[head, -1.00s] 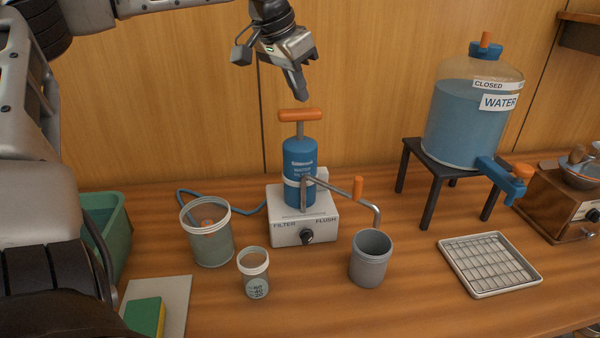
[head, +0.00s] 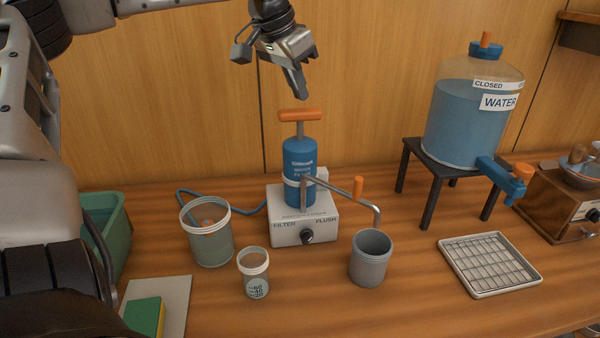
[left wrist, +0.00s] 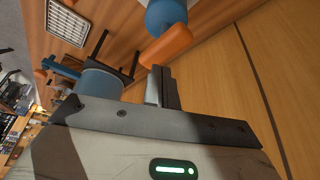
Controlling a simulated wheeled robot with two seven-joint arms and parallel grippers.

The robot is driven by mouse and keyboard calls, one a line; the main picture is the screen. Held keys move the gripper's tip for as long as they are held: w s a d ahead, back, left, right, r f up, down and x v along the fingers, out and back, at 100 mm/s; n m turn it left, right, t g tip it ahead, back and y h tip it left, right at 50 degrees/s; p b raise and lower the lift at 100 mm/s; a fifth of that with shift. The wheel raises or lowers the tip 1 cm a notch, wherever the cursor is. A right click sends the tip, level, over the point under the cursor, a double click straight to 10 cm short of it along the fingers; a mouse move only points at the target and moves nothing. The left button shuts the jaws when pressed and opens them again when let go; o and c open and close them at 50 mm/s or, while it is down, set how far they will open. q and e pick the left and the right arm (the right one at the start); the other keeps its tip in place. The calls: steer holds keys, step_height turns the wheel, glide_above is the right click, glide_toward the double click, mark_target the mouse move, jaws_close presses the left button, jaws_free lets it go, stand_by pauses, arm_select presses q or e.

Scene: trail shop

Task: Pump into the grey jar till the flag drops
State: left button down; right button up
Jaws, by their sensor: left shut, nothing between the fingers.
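The blue pump (head: 300,172) stands upright on a white base (head: 303,230) marked FILTER and FLUSH, with a dark knob on its front. Its orange T-handle (head: 300,115) is raised on a grey rod; the handle also shows in the left wrist view (left wrist: 166,45). A bent spout runs right from the pump, and its tip hangs over the grey jar (head: 371,262). The orange flag (head: 358,187) stands upright on the spout. My left gripper (head: 302,95) is shut and empty just above the handle, apart from it. My right gripper is not in view.
A clear tub (head: 207,235) with a blue hose and a small measuring cup (head: 254,274) stand left of the grey jar. A water tank (head: 470,115) on a black stand and a wire-rack tray (head: 488,265) are at right. A green bin (head: 105,225) is at left.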

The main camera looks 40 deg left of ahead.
arm_select(q)
steer(key=shift+r, duration=2.9)
